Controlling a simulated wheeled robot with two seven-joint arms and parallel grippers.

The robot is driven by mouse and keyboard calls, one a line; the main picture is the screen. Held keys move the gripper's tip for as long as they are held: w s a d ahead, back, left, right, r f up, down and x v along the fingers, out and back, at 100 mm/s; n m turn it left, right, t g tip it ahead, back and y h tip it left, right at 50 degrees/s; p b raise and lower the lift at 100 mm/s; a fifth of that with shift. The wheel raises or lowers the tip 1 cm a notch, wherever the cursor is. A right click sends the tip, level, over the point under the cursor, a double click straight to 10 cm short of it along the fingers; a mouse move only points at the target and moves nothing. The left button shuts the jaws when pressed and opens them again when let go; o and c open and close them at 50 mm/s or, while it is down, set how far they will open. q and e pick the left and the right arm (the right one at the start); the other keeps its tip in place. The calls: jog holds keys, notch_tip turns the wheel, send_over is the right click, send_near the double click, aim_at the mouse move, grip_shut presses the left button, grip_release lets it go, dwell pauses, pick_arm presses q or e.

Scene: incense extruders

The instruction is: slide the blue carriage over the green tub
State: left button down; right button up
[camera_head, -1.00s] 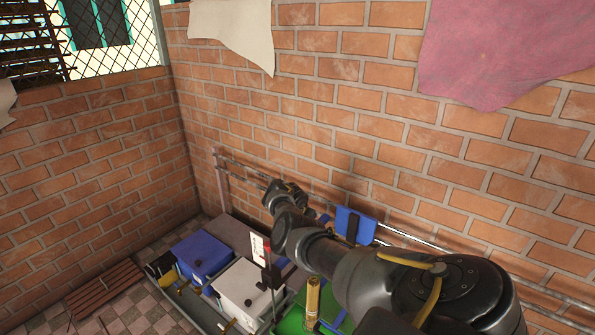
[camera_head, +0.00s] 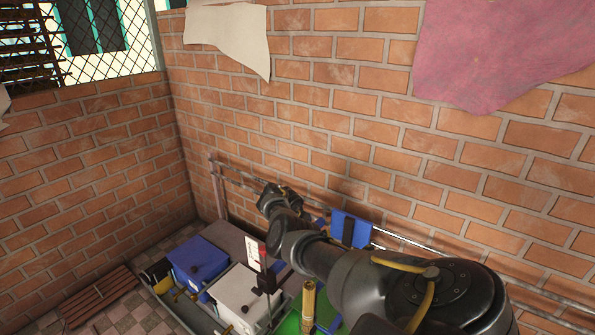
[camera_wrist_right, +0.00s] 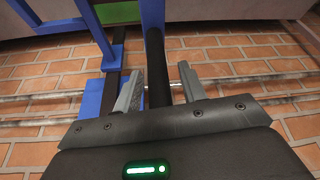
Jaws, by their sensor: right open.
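The blue carriage (camera_head: 350,229) hangs on the metal rails along the brick wall, to the right of the rail's left end. The green tub (camera_head: 289,325) is at the bottom of the head view, partly hidden by my right arm and cut off by the edge. My right gripper (camera_wrist_right: 160,88) is open in the wrist view, with a dark upright bar (camera_wrist_right: 160,70) between its two fingers. Blue carriage parts (camera_wrist_right: 95,95) are beside and above it. I cannot tell whether the fingers touch the bar. In the head view its fingers are hidden. My left gripper is out of view.
A blue tub (camera_head: 199,258) and a white tub (camera_head: 240,290) stand left of the green tub. A tan post (camera_head: 308,303) rises by the green tub. The rails (camera_head: 400,249) run close to the wall. A wooden pallet (camera_head: 98,296) lies on the floor.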

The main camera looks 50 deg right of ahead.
jog(key=w+p+v, duration=0.1)
jog(key=p+v, duration=0.2)
jog(key=v, duration=0.7)
jog(key=shift+s+a+r, duration=0.25)
jog(key=shift+s+r, duration=0.05)
jog(key=shift+s, duration=0.2)
